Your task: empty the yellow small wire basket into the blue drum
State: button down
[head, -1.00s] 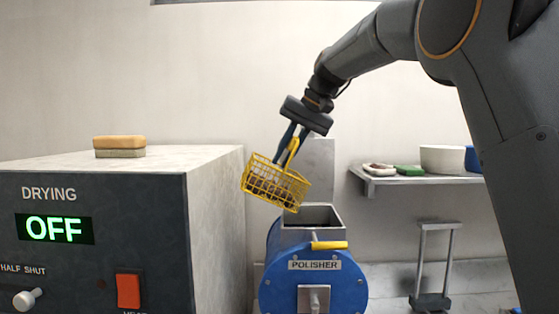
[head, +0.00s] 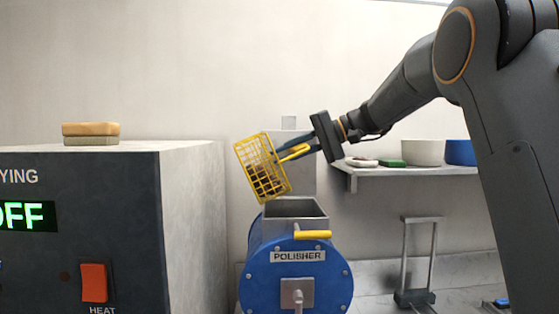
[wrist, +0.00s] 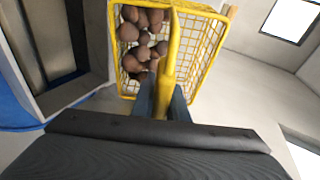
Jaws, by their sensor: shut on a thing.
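The yellow small wire basket (head: 254,160) is in the air above the back left of the blue drum (head: 297,280), steeply tilted. My gripper (head: 298,151) is shut on the basket's yellow handle. Brown chestnuts (head: 266,181) lie in the low part of the basket. In the wrist view several chestnuts (wrist: 144,38) are bunched toward the left side of the basket (wrist: 201,45). The drum is labelled POLISHER and has an open square grey hopper (head: 290,208) on top, with a yellow handle at its front. The hopper's inside is mostly hidden in the head view.
A dark-fronted drying machine (head: 100,235) stands at left with a sponge-like block (head: 91,134) on top. A wall shelf (head: 400,171) at right holds a white tub (head: 423,152), a blue tub (head: 460,152) and small items.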

jog(key=d+f+m+t+y+b, duration=0.1)
jog(key=d+f+m+y+b, duration=0.1)
jog(key=d+y+b, duration=0.3)
jog(key=shift+w+f+m+y+b, duration=0.3)
jog(key=shift+w+f+y+b, duration=0.15)
jog(key=shift+y+b, duration=1.3)
jog(key=shift+h, duration=0.35)
